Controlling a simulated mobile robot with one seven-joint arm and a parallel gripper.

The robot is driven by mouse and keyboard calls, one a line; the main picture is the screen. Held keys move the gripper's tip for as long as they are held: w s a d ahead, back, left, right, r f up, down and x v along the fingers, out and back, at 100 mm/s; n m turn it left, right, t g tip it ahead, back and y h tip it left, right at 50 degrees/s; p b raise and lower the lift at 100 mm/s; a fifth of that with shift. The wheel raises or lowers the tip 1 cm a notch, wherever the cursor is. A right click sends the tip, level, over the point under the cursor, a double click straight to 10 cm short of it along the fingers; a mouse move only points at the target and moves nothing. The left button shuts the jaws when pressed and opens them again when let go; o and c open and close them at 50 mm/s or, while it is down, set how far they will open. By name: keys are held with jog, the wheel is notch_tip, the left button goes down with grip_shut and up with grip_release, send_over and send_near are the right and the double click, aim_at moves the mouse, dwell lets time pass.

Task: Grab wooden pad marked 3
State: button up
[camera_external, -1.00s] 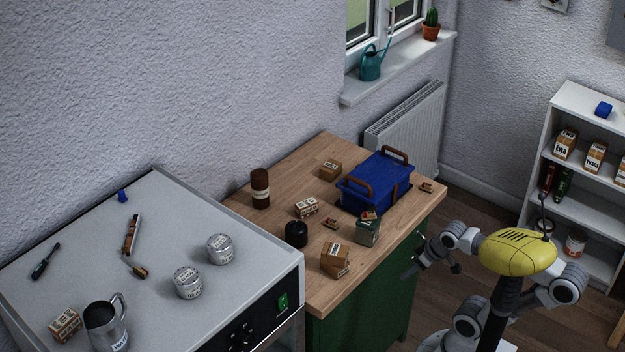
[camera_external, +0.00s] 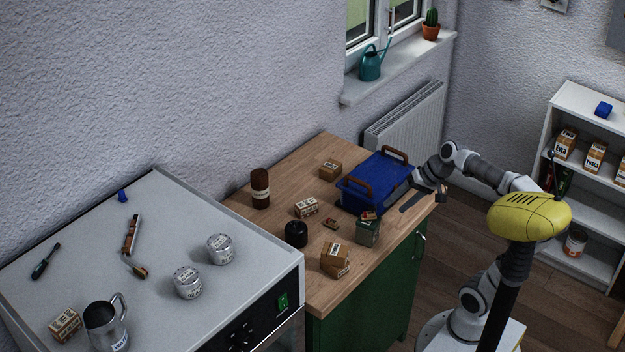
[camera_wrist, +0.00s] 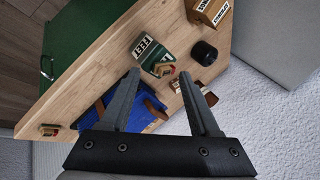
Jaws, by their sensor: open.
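Small wooden pads with reddish and green parts lie about the wooden worktop (camera_external: 290,165). One pad (camera_external: 369,215) is on the green box, and it also shows in the wrist view (camera_wrist: 163,70). Another pad (camera_external: 330,222) lies on the worktop left of that box. A third pad (camera_wrist: 48,130) lies near the worktop's edge in the wrist view; my arm covers its place in the external view. The number on each pad is too small to read. My gripper (camera_external: 428,190) is open and empty above the worktop's right edge, beside the blue toolbox; its fingers also show in the wrist view (camera_wrist: 160,78).
The blue toolbox (camera_external: 372,186) with brown handles stands left of my gripper. The green box (camera_external: 367,232), a black jar (camera_external: 296,234) and cardboard boxes (camera_external: 335,256) stand further forward. A dark brown jar (camera_external: 260,188) stands near the wall.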

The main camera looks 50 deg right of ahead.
jog(key=w+d+r+m+t+p, duration=0.2)
jog(key=w+d+r+m+p, duration=0.35)
jog(key=d+r, duration=0.35)
jog(key=s+d+f+m+t+h+b, duration=0.1)
jog(key=s+d+f+m+t, duration=0.2)
jog(key=s+d+f+m, duration=0.7)
jog(key=s+d+f+m+t+h+b, duration=0.1)
jog(key=s+d+f+m+t, duration=0.1)
jog(key=s+d+f+m, duration=0.75)
jog(key=w+f+b, duration=0.1)
jog(key=w, duration=0.5)
jog(key=w+f+m+b, duration=0.1)
jog(key=w+f+b, duration=0.1)
jog(key=w, duration=0.5)
jog(key=w+d+f+m+b, duration=0.1)
jog(key=w, duration=0.5)
jog(key=shift+w+d+f, duration=0.1)
jog(key=shift+w+f, duration=0.2)
jog(key=shift+f, duration=0.05)
jog(key=shift+c, duration=0.3)
grip_shut()
